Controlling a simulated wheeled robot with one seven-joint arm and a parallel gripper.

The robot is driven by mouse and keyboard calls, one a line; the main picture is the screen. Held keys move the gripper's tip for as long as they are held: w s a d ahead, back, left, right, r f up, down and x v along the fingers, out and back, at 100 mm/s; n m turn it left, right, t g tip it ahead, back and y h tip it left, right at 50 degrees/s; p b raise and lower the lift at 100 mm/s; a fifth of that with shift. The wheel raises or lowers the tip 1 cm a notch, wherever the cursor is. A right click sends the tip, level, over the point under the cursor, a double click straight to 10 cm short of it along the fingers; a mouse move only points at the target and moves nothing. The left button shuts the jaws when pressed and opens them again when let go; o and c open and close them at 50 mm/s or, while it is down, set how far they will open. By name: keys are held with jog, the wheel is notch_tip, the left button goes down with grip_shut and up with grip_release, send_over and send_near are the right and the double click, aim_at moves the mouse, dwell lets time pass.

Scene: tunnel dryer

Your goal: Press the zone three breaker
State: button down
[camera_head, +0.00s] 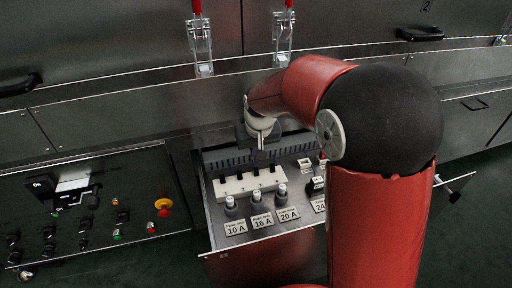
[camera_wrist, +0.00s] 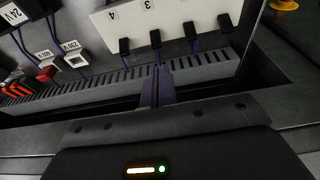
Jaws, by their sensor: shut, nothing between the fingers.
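A white breaker block (camera_head: 234,187) sits in the open drawer, with a row of black levers. In the wrist view it appears upside down, with the printed numbers 3 and 4 legible. The zone three lever (camera_wrist: 156,39) is the black one in line with the 3, between the lever by the 4 (camera_wrist: 124,46) and another lever (camera_wrist: 190,33). My gripper (camera_wrist: 158,70) is shut and empty. Its tips show just below the zone three lever in the wrist view, with a visible gap. In the head view my gripper (camera_head: 261,147) is above the block's back side.
A slotted cable duct (camera_wrist: 205,72) runs behind the block. Fuse holders (camera_head: 256,199) with 10 A, 16 A and 20 A labels stand in front. Sockets (camera_wrist: 75,57) lie beside the block. A control panel with a red-yellow emergency stop (camera_head: 163,206) is at left.

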aim_at(256, 171)
jog(key=x, duration=0.6)
